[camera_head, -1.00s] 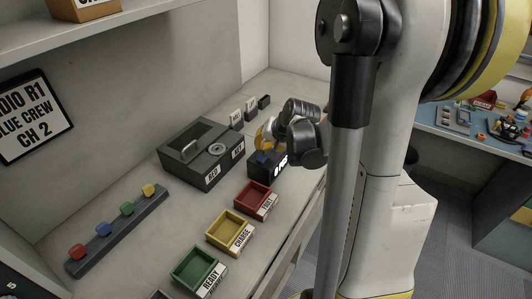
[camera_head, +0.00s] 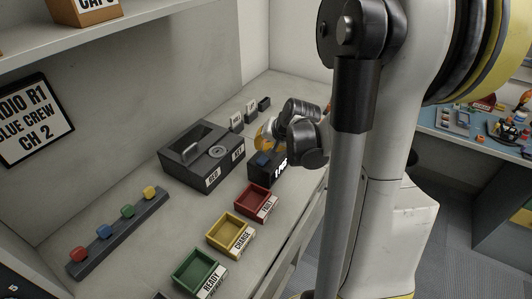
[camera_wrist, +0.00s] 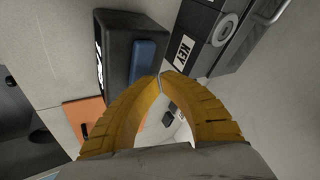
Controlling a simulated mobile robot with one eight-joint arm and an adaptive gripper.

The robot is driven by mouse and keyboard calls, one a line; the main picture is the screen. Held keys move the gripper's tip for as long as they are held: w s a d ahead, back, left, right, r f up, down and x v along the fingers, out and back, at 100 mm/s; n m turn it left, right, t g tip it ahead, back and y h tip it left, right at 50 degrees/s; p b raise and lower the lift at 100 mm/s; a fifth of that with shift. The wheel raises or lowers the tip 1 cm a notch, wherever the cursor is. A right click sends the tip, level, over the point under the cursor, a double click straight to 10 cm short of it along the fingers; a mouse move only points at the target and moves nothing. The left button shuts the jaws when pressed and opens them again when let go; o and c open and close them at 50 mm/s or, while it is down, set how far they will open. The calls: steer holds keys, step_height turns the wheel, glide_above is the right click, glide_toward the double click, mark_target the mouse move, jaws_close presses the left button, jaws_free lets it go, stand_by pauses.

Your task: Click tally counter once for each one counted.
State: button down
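The tally counter is a black box (camera_head: 259,171) with a white display on its front face and a blue button (camera_head: 262,159) on top. In the wrist view the counter's dark body (camera_wrist: 118,50) and blue button (camera_wrist: 149,62) lie just beyond my fingers. My gripper (camera_head: 262,142) has yellow fingers, at the counter's far side in the head view. In the wrist view the fingertips (camera_wrist: 161,76) meet, with nothing held between them. They overlap the picture close to the button's end; I cannot tell whether they touch it. The display digits are too small to read.
A dark grey case (camera_head: 180,165) with a key label stands left of the counter. Red (camera_head: 244,209), yellow (camera_head: 218,228) and green (camera_head: 178,271) trays line the bench's front. A rack (camera_head: 115,235) with coloured knobs lies at left. Small labelled blocks (camera_head: 236,120) stand behind.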

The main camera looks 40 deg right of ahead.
mark_target(263, 153)
steer(key=shift+r, duration=0.3)
step_height(263, 153, up, 5)
steer(key=p, duration=0.4)
stand_by(2.0)
